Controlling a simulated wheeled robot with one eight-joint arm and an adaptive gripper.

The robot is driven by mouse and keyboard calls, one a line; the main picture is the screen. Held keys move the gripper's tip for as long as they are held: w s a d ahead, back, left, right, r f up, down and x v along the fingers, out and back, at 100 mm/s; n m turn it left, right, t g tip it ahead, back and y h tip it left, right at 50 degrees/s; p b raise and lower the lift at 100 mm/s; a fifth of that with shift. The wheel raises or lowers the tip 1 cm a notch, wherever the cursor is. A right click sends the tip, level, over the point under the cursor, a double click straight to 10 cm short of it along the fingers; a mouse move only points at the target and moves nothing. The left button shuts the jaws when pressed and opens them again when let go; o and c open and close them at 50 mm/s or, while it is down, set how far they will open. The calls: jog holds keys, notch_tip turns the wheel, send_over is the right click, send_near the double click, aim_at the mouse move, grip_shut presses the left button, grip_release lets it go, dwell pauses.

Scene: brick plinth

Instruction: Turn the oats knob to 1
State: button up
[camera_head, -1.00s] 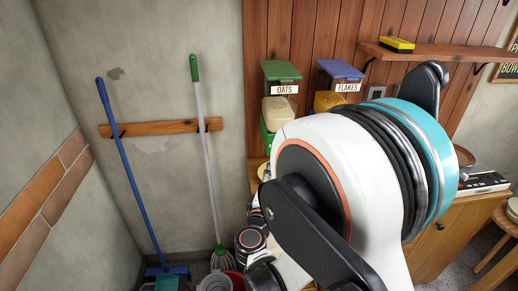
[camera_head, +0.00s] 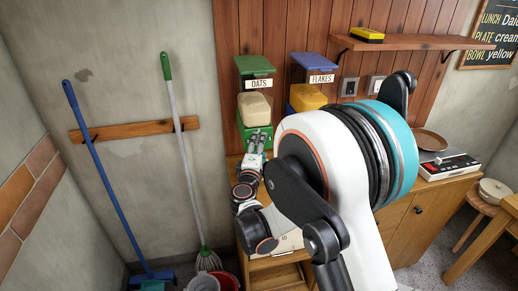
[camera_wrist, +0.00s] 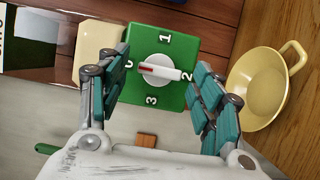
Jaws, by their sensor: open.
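The oats dispenser (camera_head: 253,105) has a green lid, a cream hopper and a green base, and hangs on the wood-panelled wall. In the wrist view its green dial plate (camera_wrist: 185,38) carries the numbers 0, 1, 2 and 3. The white oats knob (camera_wrist: 160,70) sits in the middle, its red-marked end pointing left toward 0. My gripper (camera_wrist: 158,85) is open, with one finger on each side of the knob. I see no clear contact. In the head view my gripper (camera_head: 257,143) is in front of the green base, and the knob is hidden there.
The flakes dispenser (camera_head: 308,95) with a blue lid stands just to the right. A cream bowl (camera_wrist: 258,90) with a handle lies close beside my right finger in the wrist view. A shelf with a yellow sponge (camera_head: 367,34) is at upper right.

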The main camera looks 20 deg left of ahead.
jog(key=shift+w, duration=0.2)
jog(key=c, duration=1.1)
jog(key=shift+o, duration=0.2)
jog(key=shift+w+d+r+m+g+y, duration=0.15)
jog(key=shift+m+g+y, duration=0.75)
jog(key=shift+m, duration=1.35)
jog(key=shift+d+r+m+g+y, duration=0.15)
jog(key=shift+m+g+y, duration=0.35)
jog(key=shift+m+g, duration=1.25)
jog(key=shift+w+d+r+m+g+y, duration=0.15)
jog(key=shift+m+g+y, duration=0.5)
jog(key=shift+m, duration=2.05)
jog(key=shift+s, duration=0.1)
